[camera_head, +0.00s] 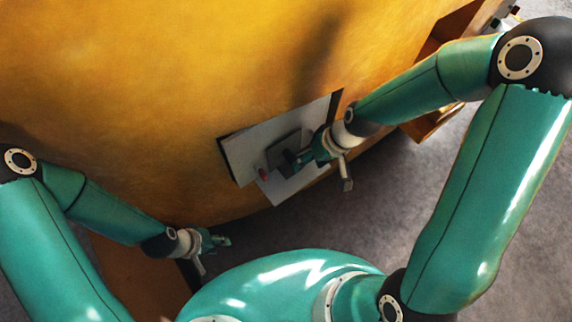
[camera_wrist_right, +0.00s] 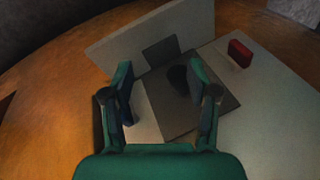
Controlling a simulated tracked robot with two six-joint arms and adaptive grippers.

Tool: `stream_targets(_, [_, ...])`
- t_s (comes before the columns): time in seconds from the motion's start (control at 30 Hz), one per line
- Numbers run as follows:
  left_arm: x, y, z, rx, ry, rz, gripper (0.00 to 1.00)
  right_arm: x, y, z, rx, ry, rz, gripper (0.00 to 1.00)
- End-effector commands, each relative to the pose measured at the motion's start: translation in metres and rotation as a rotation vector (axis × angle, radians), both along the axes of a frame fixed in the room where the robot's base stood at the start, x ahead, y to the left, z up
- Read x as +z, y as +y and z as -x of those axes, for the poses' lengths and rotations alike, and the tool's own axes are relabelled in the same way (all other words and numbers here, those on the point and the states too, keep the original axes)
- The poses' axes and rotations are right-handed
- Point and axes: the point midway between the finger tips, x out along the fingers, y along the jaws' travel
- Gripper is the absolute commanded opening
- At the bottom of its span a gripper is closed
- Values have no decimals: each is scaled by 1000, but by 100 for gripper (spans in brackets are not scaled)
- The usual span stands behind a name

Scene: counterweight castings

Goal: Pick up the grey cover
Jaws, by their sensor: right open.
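The grey cover (camera_head: 281,148) appears as a dark grey flat plate lying on a pale shelf. In the right wrist view the cover (camera_wrist_right: 205,112) has a dark rounded knob or hole (camera_wrist_right: 178,80) near its far part; I cannot tell which. My right gripper (camera_head: 291,160) is open above the cover. In the right wrist view its fingers (camera_wrist_right: 163,85) stand on either side of part of the plate, with nothing clearly held. My left gripper (camera_head: 220,241) hangs low at the left, away from the cover; its jaw state is too small to read.
The pale shelf (camera_wrist_right: 270,110) meets an upright pale panel (camera_wrist_right: 110,40) that carries a small dark square (camera_wrist_right: 160,52). A red block (camera_wrist_right: 239,53) sits on the shelf beside the cover. The large yellow casting (camera_head: 130,90) surrounds this spot. Grey floor (camera_head: 400,220) lies open at right.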

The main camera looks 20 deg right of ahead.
Motion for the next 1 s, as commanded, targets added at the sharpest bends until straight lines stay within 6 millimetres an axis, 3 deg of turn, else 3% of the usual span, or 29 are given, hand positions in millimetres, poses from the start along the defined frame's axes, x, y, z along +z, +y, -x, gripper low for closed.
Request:
stream_targets(0.03, [-30,0,0,0,0,0,40,3,-7,-11,22,-45,2,59])
stream_targets(0.2, [-73,0,0,0,0,0,40,60,-21,-15,122,-137,-6,59])
stream_targets(0.33, [-91,0,0,0,0,0,40,94,-28,-2,185,-184,-13,59])
stream_targets(0.47, [-99,0,0,0,-1,0,40,111,-30,7,219,-205,-18,59])
stream_targets(0.63, [-103,0,0,0,-1,0,40,101,-24,7,231,-204,-20,59])
stream_targets(1.0, [-120,0,0,0,-1,0,40,33,6,-13,230,-202,-19,59])
